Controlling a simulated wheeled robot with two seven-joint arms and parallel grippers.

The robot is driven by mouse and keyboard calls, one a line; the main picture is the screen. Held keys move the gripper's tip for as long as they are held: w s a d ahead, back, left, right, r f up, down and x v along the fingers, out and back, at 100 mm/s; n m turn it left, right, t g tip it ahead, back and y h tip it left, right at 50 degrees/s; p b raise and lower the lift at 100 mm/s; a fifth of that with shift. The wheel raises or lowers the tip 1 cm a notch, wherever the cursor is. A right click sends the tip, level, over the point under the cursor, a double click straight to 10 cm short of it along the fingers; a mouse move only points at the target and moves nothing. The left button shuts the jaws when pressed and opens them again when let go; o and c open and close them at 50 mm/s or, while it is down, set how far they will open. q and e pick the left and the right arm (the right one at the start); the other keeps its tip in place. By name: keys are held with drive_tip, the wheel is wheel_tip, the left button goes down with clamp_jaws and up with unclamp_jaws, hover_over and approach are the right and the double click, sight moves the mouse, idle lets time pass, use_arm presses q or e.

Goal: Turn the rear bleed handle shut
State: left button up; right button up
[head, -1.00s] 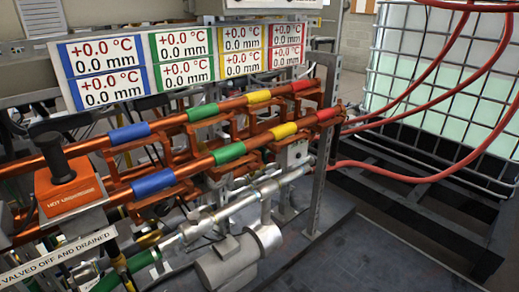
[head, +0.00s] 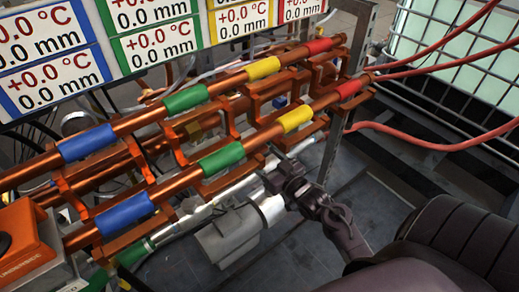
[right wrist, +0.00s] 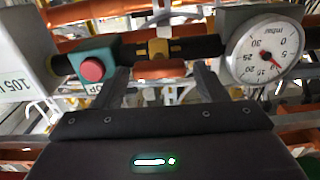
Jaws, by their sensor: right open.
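My right gripper (head: 273,165) reaches in from the lower right in the head view, beside the front copper pipe and above the grey motor-like cylinder. In the right wrist view my right gripper (right wrist: 160,78) is open and empty. A small yellow fitting (right wrist: 158,48) on a dark horizontal pipe shows beyond and between its two fingers, apart from them. I cannot tell if this fitting is the rear bleed handle. No bleed handle can be made out for certain in the head view. My left gripper is not in view.
A teal box with a red button (right wrist: 92,69) and a round dial gauge (right wrist: 265,54) flank the fitting. Copper pipes with blue, green, yellow and red bands (head: 222,158) run diagonally. A grey cylinder (head: 230,238) lies below. Red hoses (head: 440,142) cross at right.

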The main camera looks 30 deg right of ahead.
sight(261, 154)
drive_tip(key=shift+w+a, duration=0.1)
drive_tip(key=shift+w, duration=1.55)
drive_tip(key=shift+c, duration=0.4)
